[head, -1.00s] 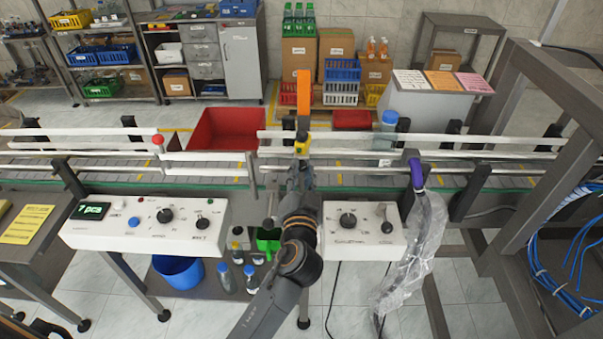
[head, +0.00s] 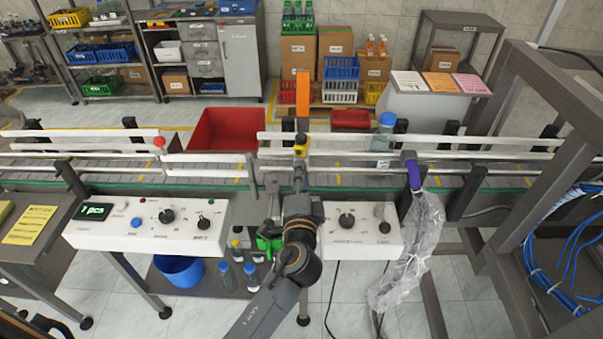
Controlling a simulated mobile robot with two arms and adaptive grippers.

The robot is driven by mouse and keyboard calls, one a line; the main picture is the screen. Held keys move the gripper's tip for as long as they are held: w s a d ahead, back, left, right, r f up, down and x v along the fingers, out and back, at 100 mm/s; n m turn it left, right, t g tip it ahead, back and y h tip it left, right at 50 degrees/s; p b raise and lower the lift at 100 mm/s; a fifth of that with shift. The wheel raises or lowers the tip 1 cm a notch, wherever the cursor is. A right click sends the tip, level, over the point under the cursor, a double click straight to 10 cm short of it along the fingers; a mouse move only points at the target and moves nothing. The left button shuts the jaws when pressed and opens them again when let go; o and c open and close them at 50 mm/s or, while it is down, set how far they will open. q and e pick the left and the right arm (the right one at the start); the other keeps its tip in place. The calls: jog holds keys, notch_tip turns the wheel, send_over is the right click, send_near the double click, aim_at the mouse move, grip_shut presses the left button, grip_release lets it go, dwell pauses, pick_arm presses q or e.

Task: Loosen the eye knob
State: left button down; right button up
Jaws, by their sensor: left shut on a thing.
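My left gripper (head: 300,178) is at the near side of the conveyor, in the middle of the head view. It is shut at the foot of the photo-eye post, on what appears to be the eye knob. The knob itself is hidden by the gripper and cannot be made out. Above the gripper stands a yellow and black part (head: 300,146), with an upright orange piece (head: 303,94) over it. My left arm reaches up to it from the bottom of the view, between two white control panels. My right gripper is not in view.
The left control panel (head: 120,235) and right control panel (head: 360,243) flank my arm. White guide rails (head: 210,172) run along the conveyor. A blue-capped bottle (head: 384,140) stands on it to the right. Plastic wrap (head: 412,255) hangs at right. A red bin (head: 228,128) is behind.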

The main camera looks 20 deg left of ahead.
pick_arm(q)
jog(key=shift+m, duration=0.3)
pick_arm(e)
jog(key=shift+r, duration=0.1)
pick_arm(q)
jog(key=c, duration=1.1)
grip_release()
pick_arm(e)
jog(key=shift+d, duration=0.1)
pick_arm(q)
jog(key=v, duration=1.2)
